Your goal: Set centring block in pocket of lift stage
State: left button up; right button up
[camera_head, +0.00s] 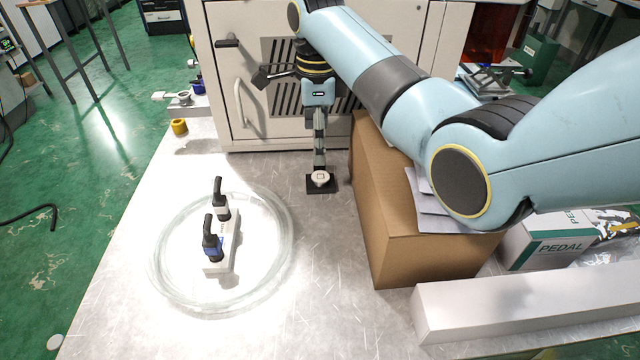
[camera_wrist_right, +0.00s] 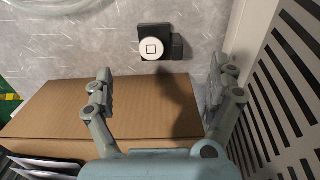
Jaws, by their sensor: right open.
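A small black square piece (camera_head: 313,188) lies on the metal table below my right gripper (camera_head: 320,165), with a white round top (camera_head: 320,178). In the right wrist view the white round top (camera_wrist_right: 151,49) shows a dark square outline, and a black part (camera_wrist_right: 177,46) sticks out at its right. I cannot tell for sure which part is the centring block or the lift stage. My right gripper (camera_wrist_right: 160,85) is open and empty, its fingers spread, with the round top ahead of the fingertips. My left gripper is not in view.
A cardboard box (camera_head: 385,225) stands close right of the black piece. A machine cabinet (camera_head: 235,90) is behind. A clear round dish (camera_head: 165,285) holds a white block with two black-topped parts. A yellow ring (camera_head: 179,127) is at the left edge. The front middle table is clear.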

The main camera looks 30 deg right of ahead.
aim_at(318, 172)
notch_tip(318, 172, down, 9)
jog(key=shift+r+b, duration=0.2)
jog(key=shift+b, duration=0.25)
